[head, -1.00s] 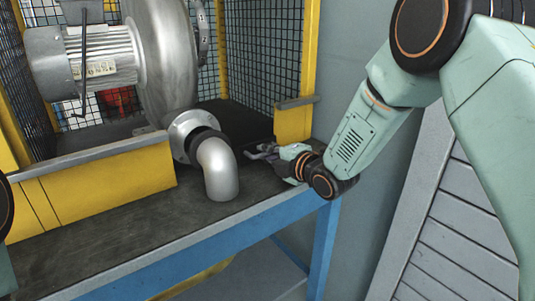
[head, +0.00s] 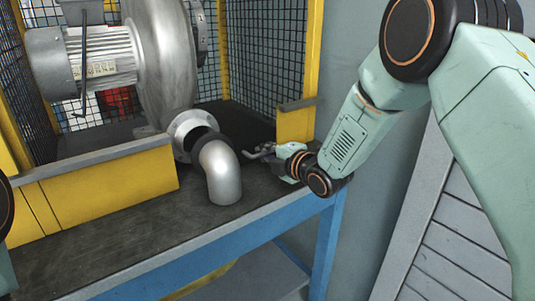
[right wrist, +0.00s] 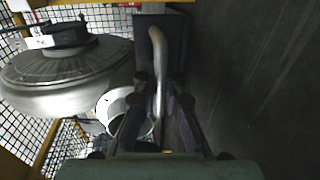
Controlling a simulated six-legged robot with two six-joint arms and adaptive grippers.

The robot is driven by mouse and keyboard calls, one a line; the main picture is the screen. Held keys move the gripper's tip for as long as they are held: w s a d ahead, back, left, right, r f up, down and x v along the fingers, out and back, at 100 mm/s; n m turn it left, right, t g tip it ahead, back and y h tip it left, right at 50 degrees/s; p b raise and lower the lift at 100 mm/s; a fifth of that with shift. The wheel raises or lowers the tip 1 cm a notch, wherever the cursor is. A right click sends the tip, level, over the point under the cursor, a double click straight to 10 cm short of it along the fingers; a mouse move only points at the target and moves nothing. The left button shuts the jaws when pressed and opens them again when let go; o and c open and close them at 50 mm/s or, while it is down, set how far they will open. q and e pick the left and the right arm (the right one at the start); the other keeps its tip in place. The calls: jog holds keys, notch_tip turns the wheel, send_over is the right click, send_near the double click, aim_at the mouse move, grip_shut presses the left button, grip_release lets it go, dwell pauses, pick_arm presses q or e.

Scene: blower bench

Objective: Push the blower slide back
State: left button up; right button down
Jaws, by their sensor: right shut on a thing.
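The blower (head: 165,60), a grey metal housing with a finned motor (head: 85,62), stands inside the yellow-framed cage. Its round outlet flange (head: 183,128) faces the front. A silver pipe elbow (head: 222,175) with a dark collar stands before it, and a dark opening shows between flange and elbow. My right gripper (head: 262,152) is low, just right of the elbow. In the right wrist view, the gripper (right wrist: 160,82) is shut on a curved metal handle (right wrist: 158,60), with the blower (right wrist: 65,75) to its left. My left gripper is out of view.
Mesh walls (head: 270,60) enclose the blower. The dark bench top (head: 130,225) is clear in front.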

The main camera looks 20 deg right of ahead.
jog(key=shift+w+r, duration=0.15)
jog(key=c, duration=1.7)
grip_release()
jog(key=shift+c, duration=0.2)
jog(key=shift+s, duration=0.2)
jog(key=shift+s+d, duration=0.3)
jog(key=shift+s, duration=0.25)
jog(key=v, duration=1)
jog(key=shift+s+r, duration=0.2)
jog(key=shift+s, duration=0.2)
